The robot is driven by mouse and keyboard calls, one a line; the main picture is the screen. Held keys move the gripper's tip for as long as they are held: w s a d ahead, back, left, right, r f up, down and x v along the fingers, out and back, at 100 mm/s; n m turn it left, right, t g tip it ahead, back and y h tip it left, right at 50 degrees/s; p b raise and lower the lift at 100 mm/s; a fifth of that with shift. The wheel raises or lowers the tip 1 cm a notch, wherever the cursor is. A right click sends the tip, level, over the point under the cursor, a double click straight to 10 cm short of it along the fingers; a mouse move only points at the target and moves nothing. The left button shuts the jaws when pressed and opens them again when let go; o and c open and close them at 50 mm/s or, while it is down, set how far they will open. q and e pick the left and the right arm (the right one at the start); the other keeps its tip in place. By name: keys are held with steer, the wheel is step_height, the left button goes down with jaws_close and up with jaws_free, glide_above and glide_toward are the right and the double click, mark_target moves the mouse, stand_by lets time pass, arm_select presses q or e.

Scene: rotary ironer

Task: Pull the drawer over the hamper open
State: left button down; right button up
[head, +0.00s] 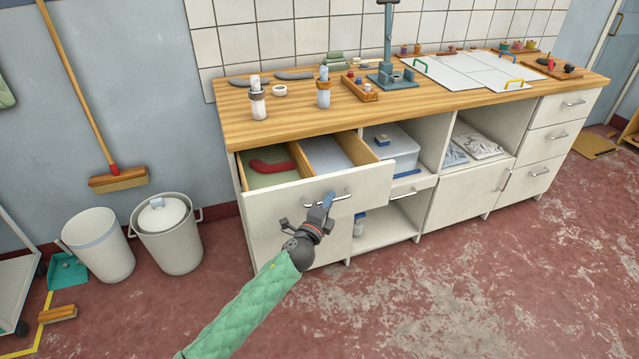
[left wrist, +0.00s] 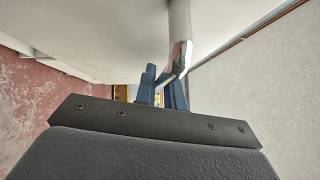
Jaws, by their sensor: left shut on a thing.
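The drawer (head: 270,212) stands pulled out from the left end of the workbench, above a pale lower front (head: 265,243) that is partly hidden by my arm. Its inside shows a green-lined part with a red curved object (head: 272,166) and a grey-lined part. The drawer has a metal bar handle (head: 343,197). My left gripper (head: 328,201) is at this handle, its blue fingers shut on the bar. In the left wrist view the blue fingers (left wrist: 162,88) close around the metal handle (left wrist: 180,45). My right gripper is in neither view. No label shows a hamper.
The wooden worktop (head: 430,100) holds bottles, a small tray and a white board. A white bin (head: 97,245) and a lidded pail (head: 168,238) stand left of the bench, under a leaning broom (head: 80,90). The floor in front is clear.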

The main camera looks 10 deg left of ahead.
arm_select(q)
steer(key=s+d, duration=0.6)
steer(key=s, duration=0.4)
steer(key=shift+d, duration=0.35)
steer(key=shift+w, duration=0.1)
steer(key=c, duration=1.8)
jaws_free()
steer(key=shift+o, duration=0.2)
